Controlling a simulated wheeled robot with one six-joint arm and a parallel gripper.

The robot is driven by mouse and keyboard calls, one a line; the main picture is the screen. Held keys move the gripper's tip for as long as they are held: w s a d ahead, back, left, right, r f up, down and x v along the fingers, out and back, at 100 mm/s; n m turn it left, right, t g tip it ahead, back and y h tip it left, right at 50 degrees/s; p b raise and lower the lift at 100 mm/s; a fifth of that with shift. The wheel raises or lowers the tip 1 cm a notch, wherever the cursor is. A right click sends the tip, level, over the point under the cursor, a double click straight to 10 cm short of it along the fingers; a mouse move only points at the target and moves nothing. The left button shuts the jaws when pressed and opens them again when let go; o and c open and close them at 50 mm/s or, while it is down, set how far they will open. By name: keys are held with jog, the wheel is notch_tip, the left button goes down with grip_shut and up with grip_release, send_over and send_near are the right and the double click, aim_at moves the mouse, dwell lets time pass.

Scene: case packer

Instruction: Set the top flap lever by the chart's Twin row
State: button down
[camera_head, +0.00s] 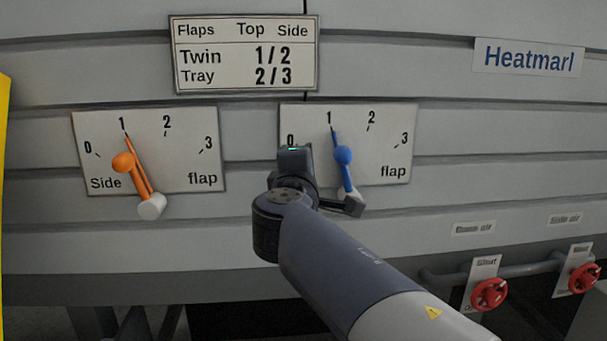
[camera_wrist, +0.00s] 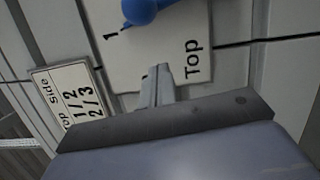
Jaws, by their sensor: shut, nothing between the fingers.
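The chart (camera_head: 245,55) reads Flaps, Top, Side, with Twin 1/2 and Tray 2/3; part of it shows in the wrist view (camera_wrist: 68,95). The top flap dial (camera_head: 390,150) has marks 0 to 3, and its blue lever (camera_head: 343,156) points at 1. My wrist hides the word Top in the head view, but it shows in the wrist view. There, the blue knob (camera_wrist: 140,10) is at the upper edge. My gripper (camera_wrist: 158,72) is shut and empty, in front of the dial plate near Top, apart from the knob. Whether its tips touch the plate cannot be told.
The side flap dial (camera_head: 190,150) is at the left, with its orange lever (camera_head: 138,165) pointing at 1. Two red valve wheels (camera_head: 489,294) sit on a pipe at the lower right. A yellow edge (camera_head: 4,130) stands at the far left.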

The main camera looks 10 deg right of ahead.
jog(key=b+v, duration=0.2)
jog(key=v, duration=0.8)
jog(key=shift+w+a+r, duration=0.1)
